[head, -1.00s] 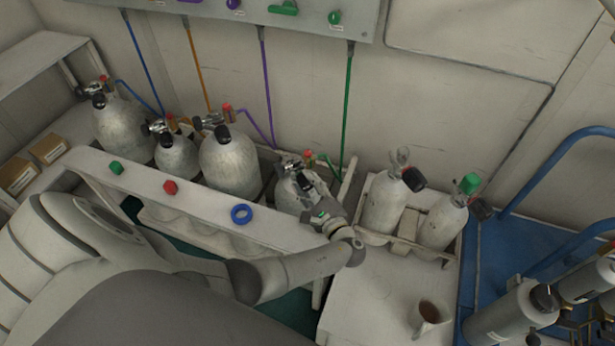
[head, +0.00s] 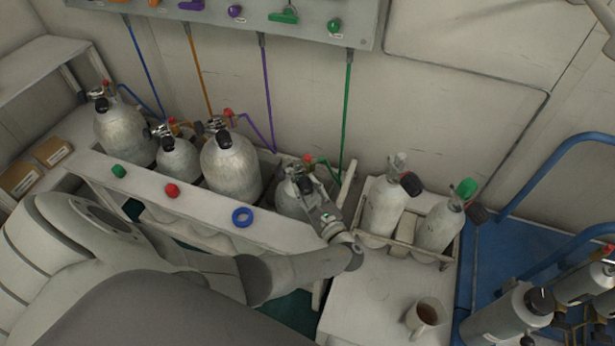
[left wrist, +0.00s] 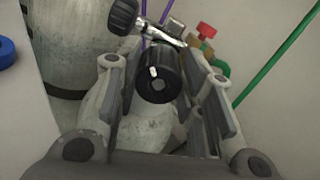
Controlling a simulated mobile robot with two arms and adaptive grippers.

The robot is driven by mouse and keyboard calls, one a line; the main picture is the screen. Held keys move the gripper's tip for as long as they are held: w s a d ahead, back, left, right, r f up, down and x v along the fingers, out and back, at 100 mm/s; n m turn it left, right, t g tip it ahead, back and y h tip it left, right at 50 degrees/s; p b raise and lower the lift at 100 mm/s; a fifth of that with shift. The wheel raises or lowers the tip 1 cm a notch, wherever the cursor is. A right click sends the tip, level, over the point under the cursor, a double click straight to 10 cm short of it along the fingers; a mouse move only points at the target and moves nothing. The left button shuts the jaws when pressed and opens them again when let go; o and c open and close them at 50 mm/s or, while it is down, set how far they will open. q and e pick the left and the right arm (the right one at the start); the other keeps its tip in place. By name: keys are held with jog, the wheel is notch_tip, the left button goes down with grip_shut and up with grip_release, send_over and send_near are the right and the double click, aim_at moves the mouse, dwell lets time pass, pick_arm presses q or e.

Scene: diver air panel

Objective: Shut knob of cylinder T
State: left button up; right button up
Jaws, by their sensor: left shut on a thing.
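The cylinder under my left gripper (head: 308,188) is a short, worn pale one (head: 287,205), at the right end of the rack row. I cannot read a letter T on it. In the left wrist view its black round knob (left wrist: 157,84), with a small white mark, sits between the two fingers of my left gripper (left wrist: 160,80). The gripper is shut on this knob. A chrome valve with a second black knob (left wrist: 123,16) and a red-capped fitting (left wrist: 206,31) with a green hose show behind it. My right gripper is not seen.
Three more cylinders (head: 232,168) stand to the left in the white rack (head: 205,207). Two cylinders (head: 385,208) stand in a holder to the right. A mug (head: 424,316) stands on the white surface. A blue cart (head: 515,250) is at right, and a wall panel (head: 300,30) above.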

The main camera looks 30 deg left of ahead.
pick_arm(q)
jog(key=m, duration=0.3)
jog(key=shift+p, duration=0.35)
jog(key=m+p, duration=0.1)
jog(key=m, duration=0.3)
jog(key=shift+m, duration=0.4)
jog(key=m+p, duration=0.1)
jog(key=m, duration=0.2)
jog(key=shift+m+t, duration=0.3)
jog(key=shift+m, duration=0.1)
jog(key=m, duration=0.3)
jog(key=shift+m+p, duration=0.3)
jog(key=shift+m, duration=0.1)
jog(key=m, duration=0.6)
jog(key=shift+f+t+h+p, duration=0.1)
jog(key=shift+t+h+p, duration=0.2)
jog(key=shift+h+p, duration=0.1)
jog(key=m, duration=0.4)
jog(key=shift+m+p, duration=0.3)
jog(key=shift+m, duration=0.7)
